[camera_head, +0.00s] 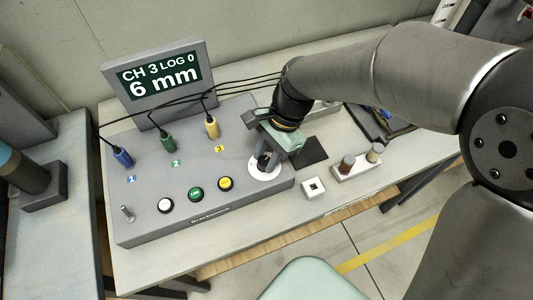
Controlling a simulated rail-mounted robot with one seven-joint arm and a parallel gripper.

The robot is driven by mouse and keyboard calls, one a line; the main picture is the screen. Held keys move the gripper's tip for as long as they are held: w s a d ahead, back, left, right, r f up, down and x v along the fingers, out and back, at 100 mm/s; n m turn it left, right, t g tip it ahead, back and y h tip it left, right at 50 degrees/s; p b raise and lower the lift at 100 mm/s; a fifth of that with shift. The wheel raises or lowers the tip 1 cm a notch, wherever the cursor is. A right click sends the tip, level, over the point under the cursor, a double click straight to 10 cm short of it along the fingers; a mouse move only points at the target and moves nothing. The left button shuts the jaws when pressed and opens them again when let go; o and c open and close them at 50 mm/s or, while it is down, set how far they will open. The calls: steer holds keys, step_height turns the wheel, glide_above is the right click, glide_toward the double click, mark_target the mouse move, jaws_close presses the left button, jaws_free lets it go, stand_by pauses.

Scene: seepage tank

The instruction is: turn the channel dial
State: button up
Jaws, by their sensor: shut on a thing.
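The grey console (140,222) stands on the table, and its channel dial is a dark knob (263,161) on a white disc (264,172) at the console's right end. My gripper (265,154) comes down over the dial from the upper right and is shut on the knob. The gripper hides much of the knob, so its pointing direction cannot be told. The display (158,80) behind the console reads "CH 3 LOG 0" and "6 mm".
Blue (122,157), green (168,141) and yellow (212,128) plugs with black cables stand in the console. White (166,205), green (196,194) and yellow (225,183) buttons line its front beside a small metal lever (127,213). A holder (357,168) with two cylinders stands right.

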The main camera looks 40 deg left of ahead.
steer(key=o, duration=1)
steer(key=v, duration=1.7)
steer(key=shift+r, duration=0.3)
